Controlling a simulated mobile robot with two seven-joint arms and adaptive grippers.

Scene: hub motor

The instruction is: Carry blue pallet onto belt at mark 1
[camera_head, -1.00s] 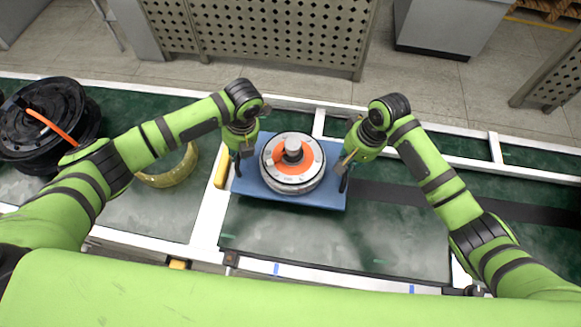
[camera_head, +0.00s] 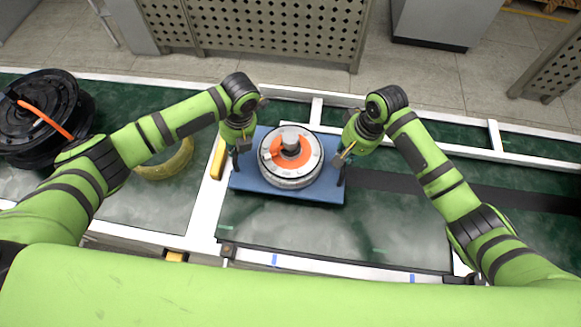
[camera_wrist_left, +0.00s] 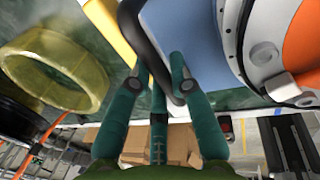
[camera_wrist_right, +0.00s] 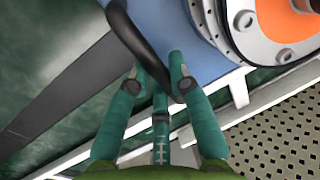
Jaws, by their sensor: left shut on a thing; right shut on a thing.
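The blue pallet (camera_head: 305,192) is in the middle of the head view, over the green belt (camera_head: 330,235). A round silver and orange hub motor (camera_head: 291,158) rides on it. My left gripper (camera_head: 236,163) is shut on the pallet's dark handle at its left side; the left wrist view shows that handle (camera_wrist_left: 150,50) between the fingers. My right gripper (camera_head: 343,165) is shut on the handle at the right side, which shows in the right wrist view (camera_wrist_right: 140,45). I cannot tell whether the pallet touches the belt.
A yellow ring (camera_head: 166,162) and black wheel parts (camera_head: 45,115) lie at the left. A yellow block (camera_head: 218,158) is just left of the pallet. A white frame edges the belt. A dark strip (camera_head: 420,190) crosses the belt at the right. The front belt area is clear.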

